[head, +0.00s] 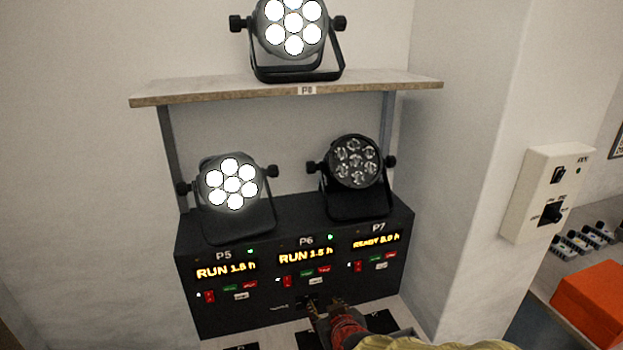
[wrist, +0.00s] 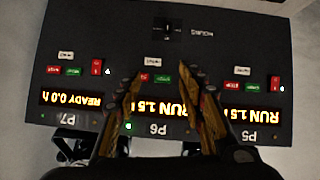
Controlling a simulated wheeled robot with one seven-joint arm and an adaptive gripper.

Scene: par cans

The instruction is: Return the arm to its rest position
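My gripper (head: 325,308) is low in the head view, in front of the lower part of a black control console (head: 232,312). In the wrist view my gripper (wrist: 160,85) has its two fingers spread apart with nothing between them. Beyond them, upside down, is the P6 section with its red and green buttons and the display (wrist: 170,110) reading RUN 1.5 h. The fingers appear apart from the panel, but the exact distance is hard to tell. My arm reaches in from the bottom right of the head view.
On the console stand a lit lamp (head: 231,185) and an unlit lamp (head: 355,163). Another lit lamp (head: 293,25) stands on the shelf (head: 200,91) above. At right are a wall switch box (head: 546,193) and an orange box (head: 595,300) on a counter.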

